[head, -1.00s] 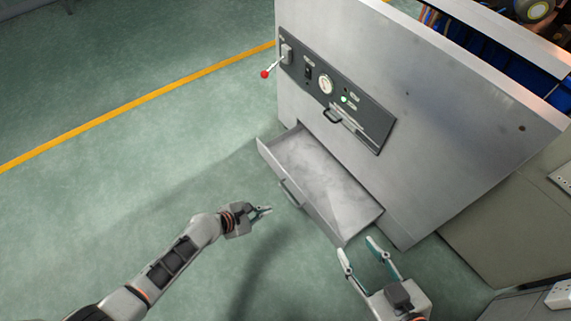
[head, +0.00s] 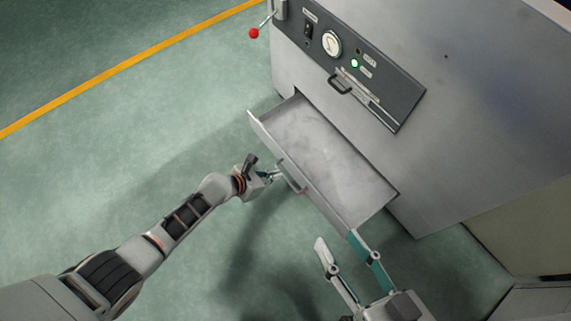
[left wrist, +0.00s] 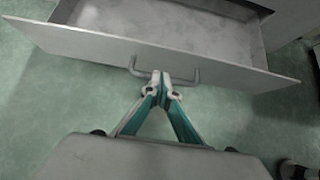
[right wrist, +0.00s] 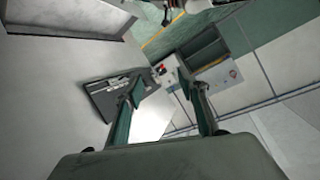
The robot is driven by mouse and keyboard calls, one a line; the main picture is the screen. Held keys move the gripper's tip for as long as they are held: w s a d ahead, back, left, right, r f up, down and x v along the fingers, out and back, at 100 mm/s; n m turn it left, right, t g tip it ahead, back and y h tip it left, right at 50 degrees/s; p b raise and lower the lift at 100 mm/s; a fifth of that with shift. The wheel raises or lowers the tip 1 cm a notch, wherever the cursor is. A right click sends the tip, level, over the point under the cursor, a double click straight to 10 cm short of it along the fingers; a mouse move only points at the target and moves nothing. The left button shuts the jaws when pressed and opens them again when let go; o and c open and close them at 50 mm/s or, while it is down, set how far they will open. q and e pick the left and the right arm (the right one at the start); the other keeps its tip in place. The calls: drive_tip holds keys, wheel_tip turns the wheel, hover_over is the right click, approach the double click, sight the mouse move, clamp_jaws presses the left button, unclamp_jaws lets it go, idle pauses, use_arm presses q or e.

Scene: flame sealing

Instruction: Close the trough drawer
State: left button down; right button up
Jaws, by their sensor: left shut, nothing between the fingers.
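The trough drawer (head: 322,160) is pulled out of the grey machine, and its inside is bare metal. Its bar handle (head: 291,177) is on the front panel and also shows in the left wrist view (left wrist: 190,80). My left gripper (head: 274,176) is shut and empty. In the left wrist view its closed fingertips (left wrist: 160,76) are right at the middle of the handle; I cannot tell whether they touch it. My right gripper (head: 336,248) is open and empty, near the drawer's near right corner. It also shows open in the right wrist view (right wrist: 165,90).
The machine's dark control panel (head: 350,75) has a gauge, a green light, a small handle and a red-knobbed lever (head: 254,33). A beige cabinet (head: 525,220) stands at the right. The green floor left of the drawer is clear.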

sight(293, 166)
use_arm(q)
drive_tip(key=w+d, duration=0.1)
drive_tip(key=d, duration=0.1)
drive_tip(key=w+d+b, duration=0.1)
drive_tip(key=shift+w+d+f, duration=0.3)
drive_tip(key=shift+f, duration=0.05)
drive_tip(key=shift+w+d+r, duration=0.1)
drive_tip(key=shift+w+r, duration=0.05)
use_arm(e)
drive_tip(key=shift+s+a+f+m, duration=0.1)
drive_tip(key=shift+s+a+m, duration=0.05)
drive_tip(key=shift+a+m, duration=0.35)
drive_tip(key=shift+s+a+f+m, duration=0.15)
drive_tip(key=shift+a+m, duration=0.25)
drive_tip(key=shift+m, duration=0.2)
drive_tip(key=shift+r, duration=0.1)
